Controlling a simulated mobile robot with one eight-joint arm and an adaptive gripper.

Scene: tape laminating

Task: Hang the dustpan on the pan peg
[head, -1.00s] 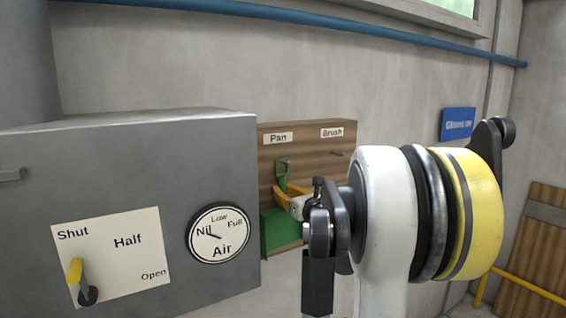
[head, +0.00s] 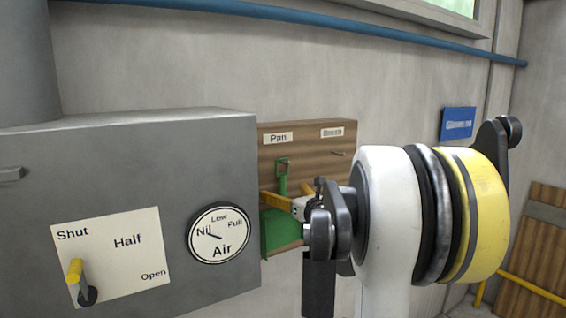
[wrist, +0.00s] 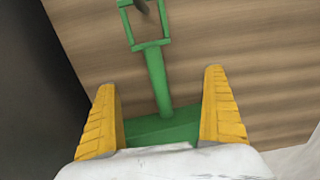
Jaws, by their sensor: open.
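The green dustpan (head: 279,233) is upright against the wooden board (head: 307,137), below the "Pan" label (head: 278,138). In the wrist view, its handle (wrist: 157,80) rises to an open loop. A dark peg (wrist: 141,5) shows inside the loop near the top edge; whether the loop bears on it I cannot tell. My gripper (wrist: 160,82) is open, with one yellow finger on each side of the handle and a gap to both. The dustpan's lower part is hidden by my gripper in the wrist view.
A grey box with an air gauge (head: 219,234) and a yellow lever (head: 75,272) stands close on the left. A peg (head: 338,153) shows empty under the "Brush" label (head: 332,132). A blue pipe (head: 300,22) runs along the wall above.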

